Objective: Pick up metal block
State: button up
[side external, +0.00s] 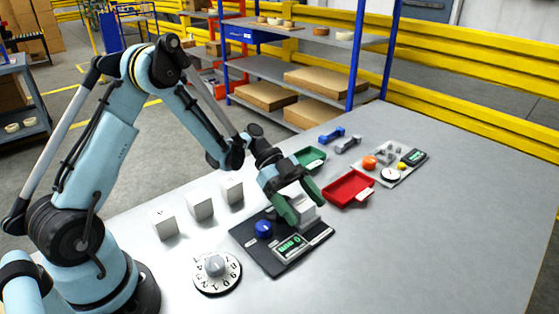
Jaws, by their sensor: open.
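My gripper (304,210) is open, with its green fingers pointing down over the right part of a black panel (259,239). A pale grey block (304,220) stands between and below the fingers at the panel. The fingers and wrist hide part of it, and I cannot tell whether they touch it. Several similar blocks stand on the table: a left block (163,224), a middle block (200,206) and a right block (232,189). Which one is the metal block is not clear from the picture.
The panel carries a blue knob (264,229) and a green display (290,247). A numbered dial (217,271) lies in front. The table's right side is clear.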

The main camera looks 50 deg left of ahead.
jog(key=c, duration=1.4)
jog(key=shift+r, duration=0.2)
